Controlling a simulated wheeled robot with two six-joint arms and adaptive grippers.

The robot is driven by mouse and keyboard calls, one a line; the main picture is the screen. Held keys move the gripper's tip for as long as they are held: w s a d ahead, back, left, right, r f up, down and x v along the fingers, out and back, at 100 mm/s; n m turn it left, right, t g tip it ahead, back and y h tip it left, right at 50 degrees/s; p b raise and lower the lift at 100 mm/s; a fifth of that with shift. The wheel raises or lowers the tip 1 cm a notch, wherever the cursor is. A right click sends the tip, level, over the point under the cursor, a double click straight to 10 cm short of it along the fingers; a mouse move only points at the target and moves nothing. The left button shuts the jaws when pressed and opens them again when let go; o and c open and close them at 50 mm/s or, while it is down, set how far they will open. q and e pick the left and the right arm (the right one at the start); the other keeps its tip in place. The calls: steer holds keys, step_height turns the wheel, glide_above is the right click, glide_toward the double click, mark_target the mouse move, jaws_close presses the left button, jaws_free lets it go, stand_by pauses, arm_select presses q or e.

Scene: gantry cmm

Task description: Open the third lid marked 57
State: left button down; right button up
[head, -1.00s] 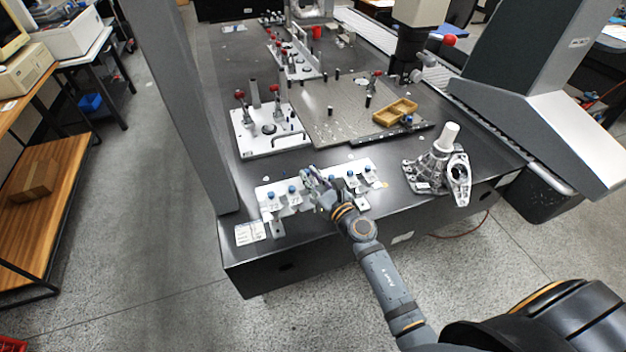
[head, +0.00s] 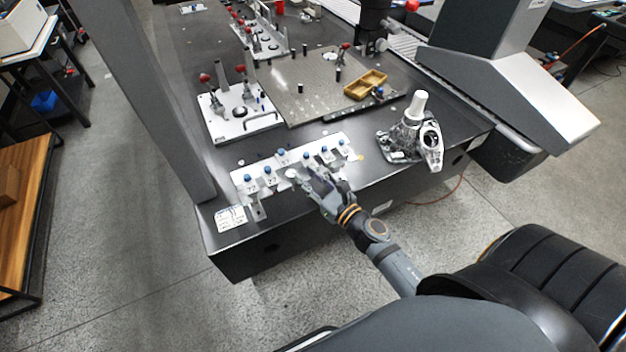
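A long white rack (head: 330,139) lies along the table's front edge, with a row of blue-knobbed lids. The third lid from the left (head: 283,157) has its knob higher than the line of its neighbours and seems tilted up. Its number looks like 57 but is too small to read surely. My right gripper (head: 304,174) is just in front of the rack, right of and below that lid. Its fingers are small and partly overlap the rack; I cannot tell whether they are open, or whether they touch anything. My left gripper is not in view.
A grey metal casting (head: 432,146) stands right of the rack. A white fixture plate (head: 222,128) with red-knobbed clamps is behind it, beside a grey plate with a yellow tray (head: 365,84). A label card (head: 230,217) lies at the front left corner.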

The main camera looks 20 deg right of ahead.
steer(key=shift+v, duration=1)
steer(key=shift+f, duration=0.1)
steer(key=s+d+f+m+g+h, duration=0.2)
steer(key=s+d+f+m, duration=0.1)
steer(key=f+m, duration=0.55)
steer(key=s+d+f+m+g+h, duration=0.1)
steer(key=s+d+f+m+g, duration=0.3)
steer(key=f, duration=0.8)
steer(key=s+d+f+m+g+h, duration=0.1)
steer(key=s+f+m+h, duration=0.1)
steer(key=f+m, duration=0.7)
steer(key=s+f+m+g, duration=0.4)
steer(key=s+f+m, duration=0.4)
steer(key=s, duration=0.5)
steer(key=s+f+m+g, duration=0.5)
steer(key=s+f+m, duration=0.4)
steer(key=s, duration=0.5)
step_height(320, 180, down, 3)
steer(key=shift+s+a+r, duration=0.1)
steer(key=shift+s+a, duration=0.2)
steer(key=shift+s, duration=0.05)
